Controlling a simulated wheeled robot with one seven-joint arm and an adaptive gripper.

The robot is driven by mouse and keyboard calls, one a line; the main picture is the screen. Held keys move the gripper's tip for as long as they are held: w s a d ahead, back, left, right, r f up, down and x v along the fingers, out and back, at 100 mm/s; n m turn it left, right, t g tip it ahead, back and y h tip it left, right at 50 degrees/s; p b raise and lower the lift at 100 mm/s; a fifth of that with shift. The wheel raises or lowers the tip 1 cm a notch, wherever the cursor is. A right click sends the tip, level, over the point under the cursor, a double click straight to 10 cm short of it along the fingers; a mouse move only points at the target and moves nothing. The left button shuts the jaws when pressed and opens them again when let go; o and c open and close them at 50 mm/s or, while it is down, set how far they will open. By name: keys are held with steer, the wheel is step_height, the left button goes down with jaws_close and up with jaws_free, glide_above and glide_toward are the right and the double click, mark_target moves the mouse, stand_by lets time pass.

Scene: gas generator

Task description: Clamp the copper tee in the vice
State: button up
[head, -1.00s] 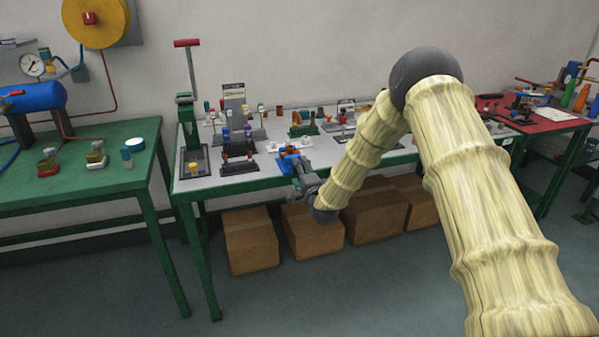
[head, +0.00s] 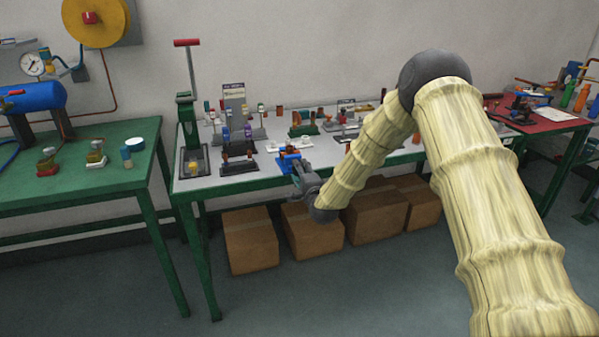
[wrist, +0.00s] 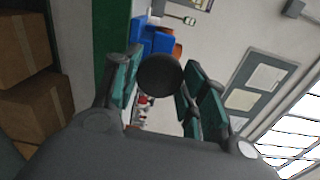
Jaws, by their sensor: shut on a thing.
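The blue vice (head: 283,165) stands at the front edge of the grey-topped bench; in the wrist view its blue body (wrist: 145,36) shows just beyond my fingers. A small orange-brown copper piece, apparently the copper tee (head: 291,152), is at the top of the vice; part of it shows in the wrist view (wrist: 178,50). I cannot tell how tightly the vice jaws sit on it. My gripper (wrist: 161,80) is shut on a dark round knob (wrist: 159,75), apparently the vice's handle, on the near side. The knob hides part of the vice.
Fixtures and small parts crowd the bench (head: 200,185) behind and left of the vice, including a tall green lever press (head: 187,110). Cardboard boxes (head: 250,240) stand underneath. A green table (head: 70,190) is at left, a red-topped one (head: 550,127) at right.

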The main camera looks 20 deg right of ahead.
steer(key=shift+m+b, duration=1.85)
steer(key=shift+m, duration=0.55)
stand_by(0.4)
steer(key=o, duration=1.1)
steer(key=shift+c, duration=0.2)
steer(key=shift+n, duration=2.8)
